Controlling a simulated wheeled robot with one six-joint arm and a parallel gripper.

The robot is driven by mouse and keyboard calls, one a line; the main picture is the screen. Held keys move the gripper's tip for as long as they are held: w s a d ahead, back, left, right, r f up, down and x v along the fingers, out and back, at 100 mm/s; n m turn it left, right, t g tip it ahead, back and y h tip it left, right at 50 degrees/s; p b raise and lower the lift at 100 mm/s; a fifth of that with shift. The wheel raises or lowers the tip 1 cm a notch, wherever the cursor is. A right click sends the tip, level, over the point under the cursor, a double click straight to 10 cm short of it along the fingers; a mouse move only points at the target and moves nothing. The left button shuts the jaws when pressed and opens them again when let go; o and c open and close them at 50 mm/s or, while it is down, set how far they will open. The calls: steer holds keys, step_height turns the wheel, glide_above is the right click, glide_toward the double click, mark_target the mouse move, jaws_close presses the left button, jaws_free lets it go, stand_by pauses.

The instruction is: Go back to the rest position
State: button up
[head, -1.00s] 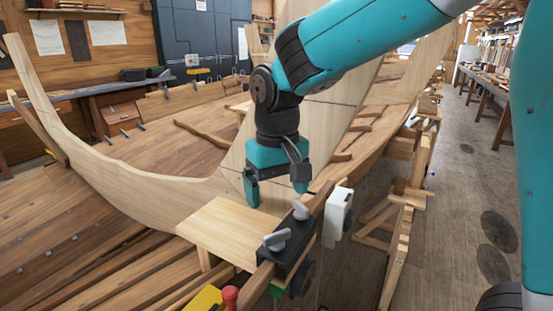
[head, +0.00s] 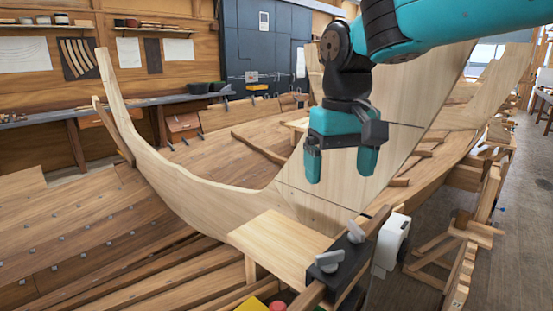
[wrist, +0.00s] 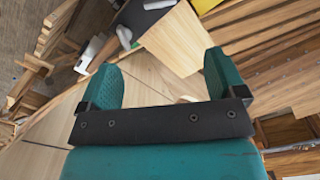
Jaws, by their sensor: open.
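My gripper (head: 340,166) is teal with dark joints and hangs with its fingers pointing down, above and behind the light wooden board in the hull. It is open, and nothing is between its fingers. In the wrist view the two teal fingers of my gripper (wrist: 163,78) stand wide apart, with wood behind them. My arm reaches in from the upper right in the head view.
The light board (head: 280,246) lies below my gripper. A black clamp block with grey knobs (head: 340,265) and a white box (head: 391,243) sit on the rail. A tall wooden panel (head: 345,195) stands close behind my gripper.

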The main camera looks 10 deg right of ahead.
steer(key=s+a+f+n+y+b, duration=0.2)
steer(key=s+f, duration=0.4)
steer(key=s, duration=0.3)
steer(key=s+a+f+n+y+b, duration=0.2)
steer(key=s+f+n, duration=0.2)
steer(key=s+f, duration=0.3)
steer(key=shift+s+a+f+b, duration=0.2)
steer(key=shift+s+a+b, duration=0.2)
steer(key=shift+s, duration=0.85)
steer(key=shift+d, duration=0.1)
